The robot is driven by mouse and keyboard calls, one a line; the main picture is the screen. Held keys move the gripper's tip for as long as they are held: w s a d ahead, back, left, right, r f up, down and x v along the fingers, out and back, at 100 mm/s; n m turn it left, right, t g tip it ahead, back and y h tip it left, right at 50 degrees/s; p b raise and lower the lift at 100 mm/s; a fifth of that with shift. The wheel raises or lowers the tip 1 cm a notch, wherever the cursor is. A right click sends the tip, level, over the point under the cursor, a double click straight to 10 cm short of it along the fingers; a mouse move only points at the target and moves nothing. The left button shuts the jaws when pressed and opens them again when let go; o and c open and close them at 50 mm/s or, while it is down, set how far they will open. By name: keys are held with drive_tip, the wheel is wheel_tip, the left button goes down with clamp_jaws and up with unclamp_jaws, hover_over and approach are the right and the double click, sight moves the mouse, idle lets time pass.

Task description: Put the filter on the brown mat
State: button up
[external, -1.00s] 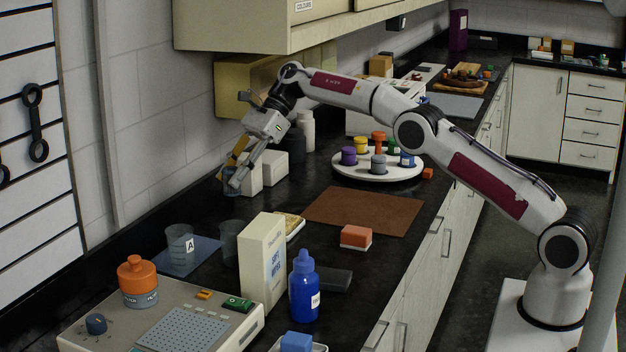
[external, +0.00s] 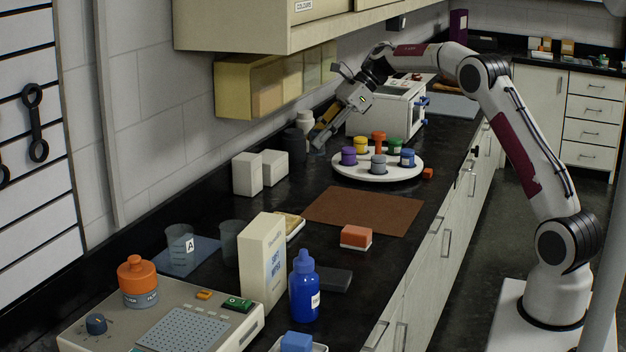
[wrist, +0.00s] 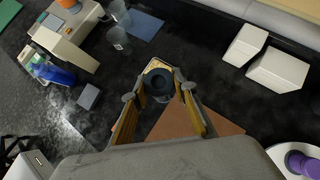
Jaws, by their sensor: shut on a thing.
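The orange-topped filter (external: 138,281), with a grey-blue labelled band, stands on the bench device at the front left. Its orange part shows at the top left of the wrist view (wrist: 69,4). The brown mat (external: 350,212) lies flat and bare in mid-counter; part of it shows behind my fingers in the wrist view (wrist: 225,127). My gripper (external: 320,138) is at the back of the counter, left of the white oven, far from the filter.
A white turntable (external: 350,171) with several coloured pots stands behind the mat. An orange block (external: 356,236) is near the mat's front edge. A tall box (external: 262,262), blue bottle (external: 304,287) and beakers (external: 180,249) stand between device and mat. White boxes (external: 247,174) line the wall.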

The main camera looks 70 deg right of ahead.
drive_tip(key=s+d+f+m+t+h, duration=0.15)
drive_tip(key=s+d, duration=0.25)
drive_tip(key=s, duration=0.4)
drive_tip(key=s+d+f+m, duration=0.1)
drive_tip(key=s+d+f, duration=0.25)
drive_tip(key=s, duration=0.55)
drive_tip(key=shift+n+g, duration=0.25)
drive_tip(key=shift+n, duration=0.2)
drive_tip(key=f, duration=0.1)
drive_tip(key=s+a+f, duration=0.1)
drive_tip(key=s+f, duration=0.1)
drive_tip(key=shift+s+a+f, duration=0.1)
drive_tip(key=shift+a+f, duration=0.25)
drive_tip(key=shift+f, duration=0.05)
drive_tip(key=shift+f, duration=0.1)
drive_tip(key=shift+f, duration=3)
drive_tip(key=shift+f, duration=1.9)
drive_tip(key=shift+f, duration=0.1)
